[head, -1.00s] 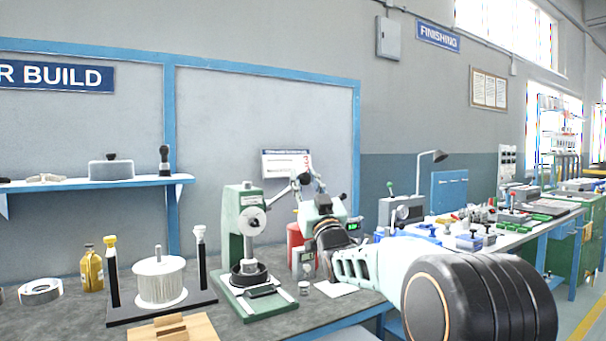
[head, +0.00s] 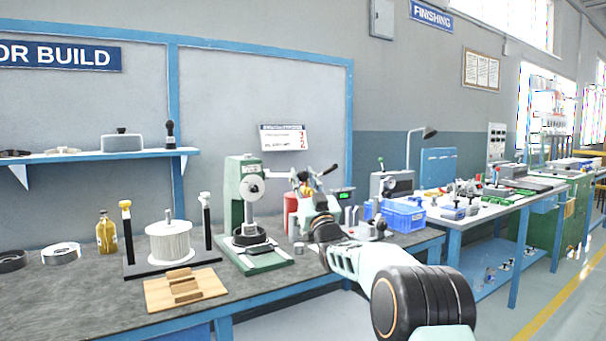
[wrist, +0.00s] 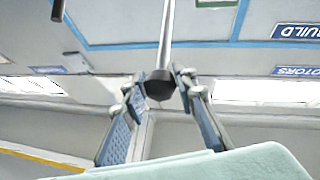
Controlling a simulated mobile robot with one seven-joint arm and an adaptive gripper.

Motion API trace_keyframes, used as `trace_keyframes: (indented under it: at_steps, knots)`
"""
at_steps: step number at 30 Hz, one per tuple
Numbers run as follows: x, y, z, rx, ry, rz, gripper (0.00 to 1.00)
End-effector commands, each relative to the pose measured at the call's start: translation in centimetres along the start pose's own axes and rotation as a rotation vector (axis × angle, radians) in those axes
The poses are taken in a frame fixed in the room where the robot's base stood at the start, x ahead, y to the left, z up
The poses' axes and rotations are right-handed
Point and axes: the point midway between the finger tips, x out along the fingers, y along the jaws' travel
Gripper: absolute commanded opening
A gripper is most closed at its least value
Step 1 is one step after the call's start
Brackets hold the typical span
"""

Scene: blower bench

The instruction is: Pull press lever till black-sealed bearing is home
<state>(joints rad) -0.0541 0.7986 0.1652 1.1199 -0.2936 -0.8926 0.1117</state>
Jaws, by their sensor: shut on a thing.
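The green arbor press (head: 235,205) stands on the bench, with a round white-faced hub on its front. In the wrist view the lever is a silver rod (wrist: 167,35) ending in a dark knob (wrist: 160,86). My gripper (wrist: 160,80) is shut on that knob, with one finger on each side; in the head view my gripper (head: 308,184) is right of the press. A dark round part (head: 249,236) sits under the ram; I cannot make out the bearing or how deep it sits.
A red cylinder (head: 291,212) stands just behind and right of the press. A winding stand (head: 170,243) and wooden block (head: 184,289) are left of it. A blue bin (head: 402,214) is to the right. Grey bench (head: 95,305) shows at front left.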

Motion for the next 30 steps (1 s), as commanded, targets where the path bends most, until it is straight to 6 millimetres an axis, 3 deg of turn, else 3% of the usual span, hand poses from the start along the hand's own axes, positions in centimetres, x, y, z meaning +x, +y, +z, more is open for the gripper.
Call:
trace_keyframes:
  at_steps: [1,4,19,20,21,24,30]
  knots:
    - [-0.20,0.05,1.04,0.000,-0.014,0.001,0.00]
    - [-0.16,0.09,1.41,0.000,-0.014,0.001,0.00]
    - [-0.15,0.09,1.79,0.001,-0.017,0.000,0.00]
    - [-0.15,0.09,1.79,0.001,-0.017,0.000,0.28]
    - [-0.14,0.08,1.75,0.001,-0.016,0.000,0.32]
    - [-0.07,0.08,1.52,0.000,-0.012,0.000,0.43]
    - [0.01,0.07,1.25,0.000,-0.007,0.000,0.44]
